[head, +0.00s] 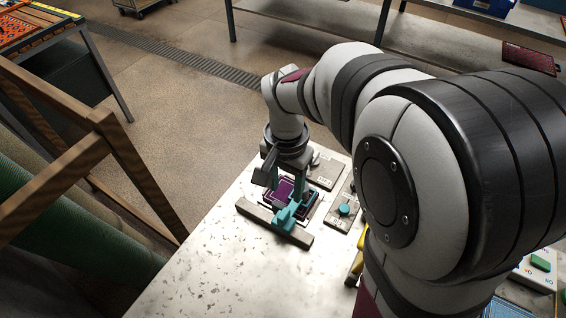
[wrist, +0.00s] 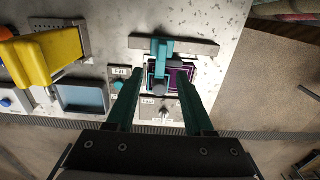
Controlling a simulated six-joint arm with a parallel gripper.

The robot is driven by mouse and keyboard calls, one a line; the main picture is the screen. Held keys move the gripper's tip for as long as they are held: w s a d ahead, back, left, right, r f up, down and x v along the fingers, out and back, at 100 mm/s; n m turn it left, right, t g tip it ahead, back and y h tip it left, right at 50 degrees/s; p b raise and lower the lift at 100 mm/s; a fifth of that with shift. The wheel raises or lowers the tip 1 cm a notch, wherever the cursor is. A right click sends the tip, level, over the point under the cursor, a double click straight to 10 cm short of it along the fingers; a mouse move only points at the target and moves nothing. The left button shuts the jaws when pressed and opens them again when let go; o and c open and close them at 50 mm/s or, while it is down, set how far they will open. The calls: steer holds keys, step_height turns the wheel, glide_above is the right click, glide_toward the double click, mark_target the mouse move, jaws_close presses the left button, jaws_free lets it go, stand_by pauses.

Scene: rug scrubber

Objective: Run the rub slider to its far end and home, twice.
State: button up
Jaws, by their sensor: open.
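The rub slider (head: 289,214) is a teal piece set over a small purple panel (head: 283,189) and across a grey bar (head: 252,210) at the bench edge. In the wrist view the teal slider (wrist: 163,49) reaches from the bar towards a grey round end between my fingers. My gripper (head: 286,195) points down over the panel, its teal fingers spread. In the wrist view my gripper (wrist: 162,76) is open, one finger on each side of the slider with gaps showing. Whether a fingertip touches the slider cannot be told.
A teal knob (wrist: 118,86) on a plate and a small toggle lever (wrist: 165,113) sit close to the panel. A yellow handled thing (wrist: 48,58) and a blue-grey screen (wrist: 82,97) stand further left in the wrist view. The speckled bench top (head: 210,270) is clear at front left.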

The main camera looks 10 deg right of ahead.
mark_target(284, 214)
step_height(284, 214, up, 4)
step_height(284, 214, down, 16)
steer(key=shift+w+a+r, duration=0.1)
steer(key=shift+w+a, duration=0.05)
stand_by(0.5)
jaws_close()
